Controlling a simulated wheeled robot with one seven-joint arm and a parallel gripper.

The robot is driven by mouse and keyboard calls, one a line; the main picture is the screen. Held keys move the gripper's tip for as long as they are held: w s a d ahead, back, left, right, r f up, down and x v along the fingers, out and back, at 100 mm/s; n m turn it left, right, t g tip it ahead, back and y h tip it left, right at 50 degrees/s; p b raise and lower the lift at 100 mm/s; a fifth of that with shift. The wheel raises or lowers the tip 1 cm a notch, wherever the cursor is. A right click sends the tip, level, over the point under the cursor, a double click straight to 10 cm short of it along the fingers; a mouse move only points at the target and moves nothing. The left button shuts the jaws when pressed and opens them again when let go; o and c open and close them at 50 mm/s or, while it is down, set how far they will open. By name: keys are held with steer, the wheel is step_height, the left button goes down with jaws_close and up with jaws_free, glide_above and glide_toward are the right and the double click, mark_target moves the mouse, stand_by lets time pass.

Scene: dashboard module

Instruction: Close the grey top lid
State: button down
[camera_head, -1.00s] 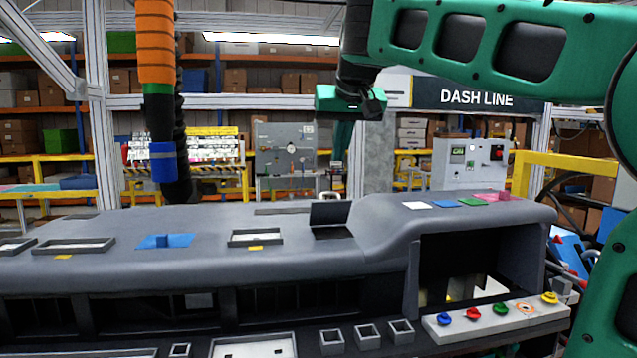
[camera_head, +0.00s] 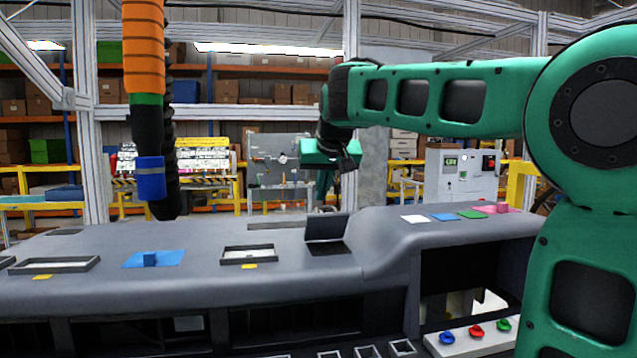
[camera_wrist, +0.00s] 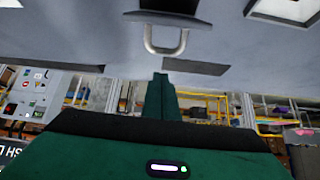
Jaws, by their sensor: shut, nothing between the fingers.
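The grey top lid (camera_head: 326,228) is a dark flap standing open and tilted up on the dashboard top, behind a dark flat panel. In the wrist view the lid (camera_wrist: 165,17) is at the top edge, with a silver U-shaped handle (camera_wrist: 166,48) on it. My gripper (camera_wrist: 163,78) is shut and empty, its green fingers together just below the handle in that picture. They look apart from the handle, though depth is hard to judge. In the head view my gripper (camera_head: 322,190) hangs above and behind the lid.
A framed tray (camera_head: 248,255) and a blue pad with a block (camera_head: 152,259) lie left of the lid. Coloured cards (camera_head: 445,217) lie on the raised right part. An orange-sleeved column (camera_head: 143,50) hangs at the left. The dashboard top around the lid is largely clear.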

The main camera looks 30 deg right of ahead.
mark_target(325, 228)
steer(key=shift+s+a+f, duration=0.2)
steer(key=shift+s+a, duration=0.05)
steer(key=shift+s, duration=0.5)
steer(key=shift+s+a+f, duration=0.2)
steer(key=shift+s, duration=0.55)
steer(key=shift+s+a, duration=0.1)
steer(key=shift+s, duration=0.05)
steer(key=shift+s+t, duration=0.25)
steer(key=shift+t, duration=0.05)
